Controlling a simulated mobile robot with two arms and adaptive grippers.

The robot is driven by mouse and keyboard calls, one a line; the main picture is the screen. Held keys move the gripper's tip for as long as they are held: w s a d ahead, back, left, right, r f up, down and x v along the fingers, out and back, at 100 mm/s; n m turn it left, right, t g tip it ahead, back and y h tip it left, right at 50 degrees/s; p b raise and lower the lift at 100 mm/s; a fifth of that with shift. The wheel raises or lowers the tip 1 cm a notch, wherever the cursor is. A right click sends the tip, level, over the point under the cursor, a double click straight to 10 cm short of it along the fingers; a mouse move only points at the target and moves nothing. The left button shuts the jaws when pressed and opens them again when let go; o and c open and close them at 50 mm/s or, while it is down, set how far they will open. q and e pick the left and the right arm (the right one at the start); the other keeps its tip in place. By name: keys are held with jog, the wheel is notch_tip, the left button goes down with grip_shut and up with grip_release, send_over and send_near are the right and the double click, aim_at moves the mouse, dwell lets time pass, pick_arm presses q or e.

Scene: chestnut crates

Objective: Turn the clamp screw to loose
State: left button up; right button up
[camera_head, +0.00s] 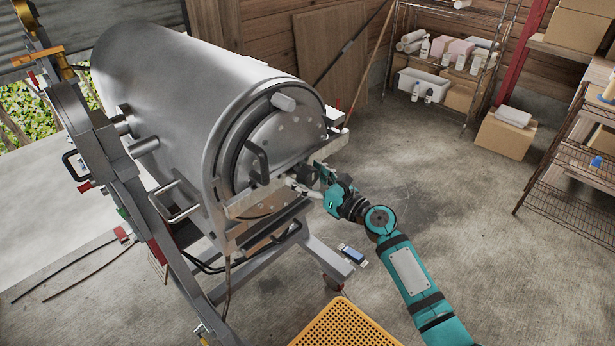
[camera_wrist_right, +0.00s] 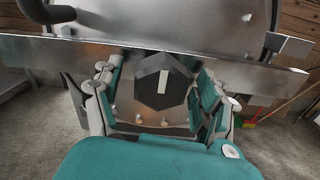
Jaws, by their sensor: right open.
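The clamp screw (camera_wrist_right: 150,88) shows in the right wrist view as a dark hexagonal knob with a pale, nearly upright stripe on its face. My right gripper (camera_head: 318,180) is open at the drum's front. In the right wrist view its fingers (camera_wrist_right: 156,95) stand on the left and right of the knob, with gaps that look clear. In the head view the gripper hides the knob. My left gripper is in neither view.
The drum rests on a grey metal frame (camera_head: 318,252). A yellow perforated crate (camera_head: 345,325) stands on the floor in front. A wire shelf (camera_head: 440,50) and cardboard boxes (camera_head: 505,135) stand at the back right. The concrete floor between is mostly clear.

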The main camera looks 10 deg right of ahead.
jog(key=c, duration=1.2)
